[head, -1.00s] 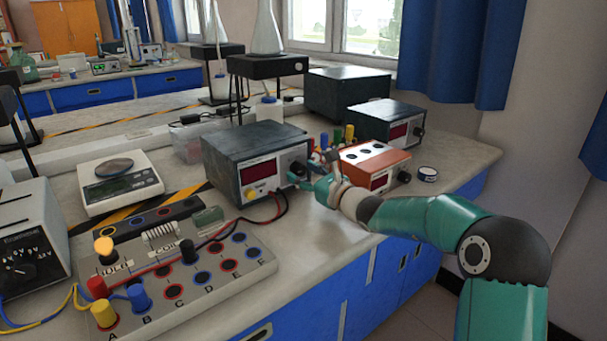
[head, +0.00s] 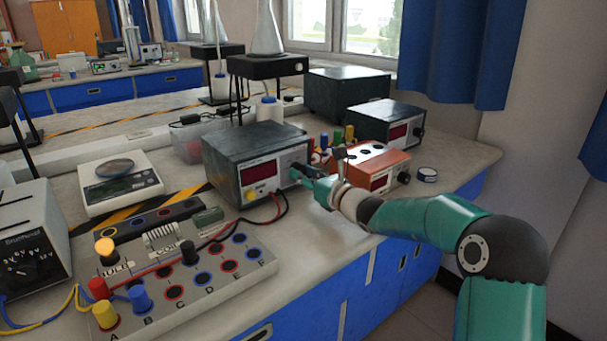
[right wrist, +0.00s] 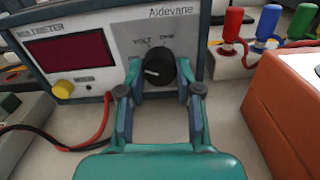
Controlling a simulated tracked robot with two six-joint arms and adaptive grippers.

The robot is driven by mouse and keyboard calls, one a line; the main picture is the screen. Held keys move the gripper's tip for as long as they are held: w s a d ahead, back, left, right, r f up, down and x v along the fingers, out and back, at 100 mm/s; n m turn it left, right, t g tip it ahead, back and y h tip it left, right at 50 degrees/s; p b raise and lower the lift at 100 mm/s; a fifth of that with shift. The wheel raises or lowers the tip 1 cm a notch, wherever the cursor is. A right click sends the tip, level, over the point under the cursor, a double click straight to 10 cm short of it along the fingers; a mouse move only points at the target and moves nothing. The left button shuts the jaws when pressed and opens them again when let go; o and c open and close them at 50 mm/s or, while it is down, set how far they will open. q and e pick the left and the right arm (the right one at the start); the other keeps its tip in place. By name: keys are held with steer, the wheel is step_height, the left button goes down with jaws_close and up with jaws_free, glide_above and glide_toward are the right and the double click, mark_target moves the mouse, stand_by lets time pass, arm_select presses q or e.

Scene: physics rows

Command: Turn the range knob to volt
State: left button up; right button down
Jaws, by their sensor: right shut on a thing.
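The voltmeter (head: 250,160) is a dark-cased box with a pale front panel, a red display and a yellow terminal. Its range knob (right wrist: 160,68) is black and round, with a white mark on its left part pointing roughly left. The label VOLT is printed above left of the knob, and a second label is above it to the right. My right gripper (head: 304,174) is at the panel's right side, its fingers on either side of the knob and shut on it, as the right wrist view (right wrist: 159,78) shows. In the head view the gripper mostly hides the knob. My left gripper is out of view.
An orange-topped box (head: 374,163) stands close to the right of my gripper. Red and black leads (head: 280,208) run from the voltmeter to a circuit board (head: 240,262) in front. Colored plugs (right wrist: 268,22) stand behind right. A scale (head: 120,184) is at left.

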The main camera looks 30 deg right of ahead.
steer(key=m+p, duration=0.1)
steer(key=m, duration=0.2)
steer(key=shift+r+m, duration=0.1)
steer(key=shift+m, duration=0.2)
steer(key=shift+m+p, duration=0.85)
steer(key=shift+m, duration=0.75)
steer(key=shift+d, duration=0.1)
steer(key=c, duration=0.8)
jaws_free()
steer(key=shift+o, duration=0.2)
steer(key=s, duration=1.2)
steer(key=shift+d, duration=0.4)
